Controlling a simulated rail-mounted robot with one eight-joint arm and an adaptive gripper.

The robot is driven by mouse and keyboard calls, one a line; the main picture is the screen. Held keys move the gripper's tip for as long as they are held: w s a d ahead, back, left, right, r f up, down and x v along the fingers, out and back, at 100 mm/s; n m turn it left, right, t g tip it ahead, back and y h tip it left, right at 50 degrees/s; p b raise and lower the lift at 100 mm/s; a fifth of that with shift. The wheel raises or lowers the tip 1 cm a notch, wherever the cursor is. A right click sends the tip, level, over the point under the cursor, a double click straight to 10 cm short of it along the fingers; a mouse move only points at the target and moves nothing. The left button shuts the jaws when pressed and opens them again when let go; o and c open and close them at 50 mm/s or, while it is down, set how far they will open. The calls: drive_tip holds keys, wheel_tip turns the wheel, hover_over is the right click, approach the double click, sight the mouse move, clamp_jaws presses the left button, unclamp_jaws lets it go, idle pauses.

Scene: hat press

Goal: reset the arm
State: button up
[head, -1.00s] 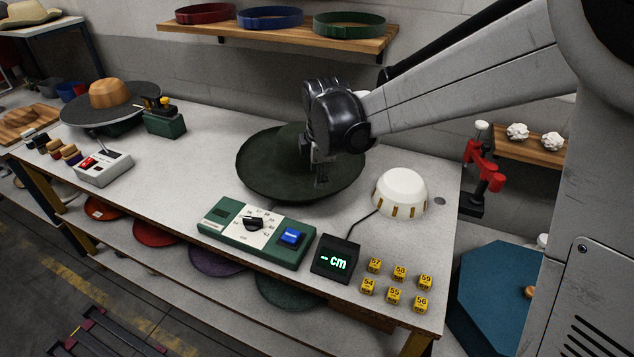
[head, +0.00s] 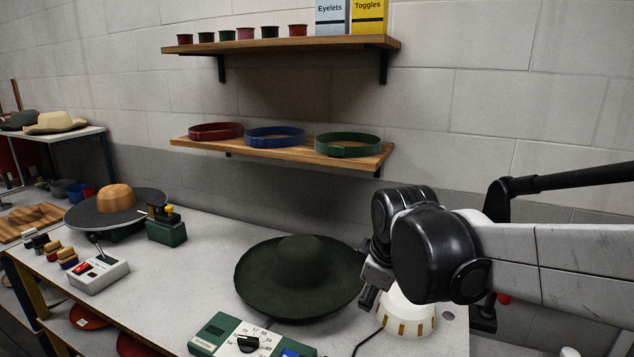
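My gripper (head: 372,287) hangs at the end of my arm, to the right of the dark green hat and in front of part of the white dome. Its fingers are small and partly hidden by the wrist, so I cannot tell if they are open or shut. I see nothing held in it. The dark green wide-brimmed hat (head: 262,283) lies brim-down on the white table (head: 190,290). The white dome with brown slots (head: 412,318) stands on the table, partly hidden behind my gripper.
A green control box (head: 222,325) with a dial is at the table's front. A wooden hat block (head: 116,198) on a dark disc and a grey switch box (head: 95,276) stand left. A wall shelf (head: 290,157) holds red, blue and green bands. A higher shelf (head: 280,43) holds small pots and boxes.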

drive_tip(key=s+d+f+m+t, duration=0.1)
drive_tip(key=s+d+m, duration=0.3)
drive_tip(key=s+m, duration=0.2)
drive_tip(key=s+d+f+m+t+b, duration=0.1)
drive_tip(key=s+d+m, duration=0.4)
drive_tip(key=s, duration=0.5)
drive_tip(key=shift+s+d+f+m+h, duration=0.25)
drive_tip(key=shift+m+h, duration=0.15)
drive_tip(key=shift+m, duration=0.2)
idle(1.1)
